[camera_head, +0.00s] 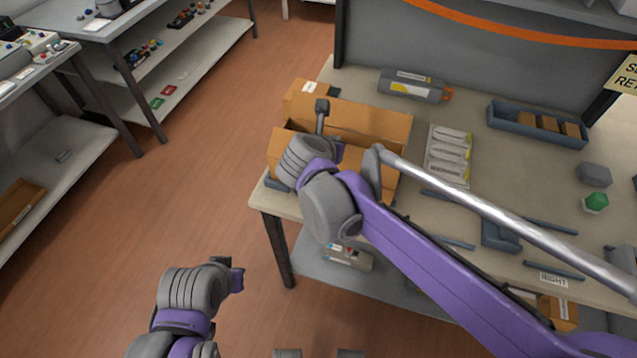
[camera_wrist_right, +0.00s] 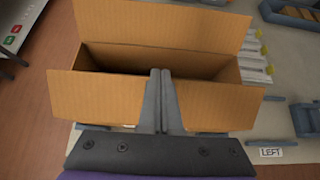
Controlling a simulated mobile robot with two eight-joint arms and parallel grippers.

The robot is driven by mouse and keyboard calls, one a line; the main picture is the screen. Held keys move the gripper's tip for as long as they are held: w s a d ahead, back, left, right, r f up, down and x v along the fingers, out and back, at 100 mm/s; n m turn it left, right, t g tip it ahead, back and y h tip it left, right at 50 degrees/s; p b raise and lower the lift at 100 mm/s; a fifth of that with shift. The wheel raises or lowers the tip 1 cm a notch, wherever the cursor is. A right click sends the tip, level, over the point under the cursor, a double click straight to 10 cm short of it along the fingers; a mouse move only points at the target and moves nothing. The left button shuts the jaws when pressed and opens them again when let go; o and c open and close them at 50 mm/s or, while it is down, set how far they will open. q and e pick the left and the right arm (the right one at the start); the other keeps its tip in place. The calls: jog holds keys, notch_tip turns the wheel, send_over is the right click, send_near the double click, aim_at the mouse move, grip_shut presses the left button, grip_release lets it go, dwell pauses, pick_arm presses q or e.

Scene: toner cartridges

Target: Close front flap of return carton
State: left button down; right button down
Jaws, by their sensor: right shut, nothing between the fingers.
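The return carton (camera_head: 382,122) is an open brown cardboard box at the table's left end; it also shows in the right wrist view (camera_wrist_right: 110,59). Its back flap (camera_wrist_right: 165,24) stands up and leans back. Its front flap (camera_wrist_right: 92,97) faces my right gripper and tilts outward, leaving a dark opening behind it. My right gripper (camera_wrist_right: 160,72) is shut and empty, its fingertips at the front flap's upper edge, in front of the opening. Whether they touch the flap I cannot tell. In the head view my right arm hides much of the carton. My left gripper (camera_head: 238,274) hangs low over the floor, away from the table.
A grey toner cartridge (camera_head: 411,85) lies behind the carton. White packets (camera_head: 448,155) lie to its right. A blue tray (camera_head: 538,124) with small brown boxes stands farther right. Open floor lies left.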

jog(key=shift+b+x, duration=0.65)
jog(key=shift+x, duration=0.7)
jog(key=shift+w+d+f+b, duration=0.1)
jog(key=shift+w+f+b, duration=0.25)
jog(key=shift+f, duration=0.15)
jog(key=shift+w+d+f+b, duration=0.1)
jog(key=shift+w+f+b, duration=0.15)
jog(key=shift+f, duration=0.25)
jog(key=shift+r, duration=0.1)
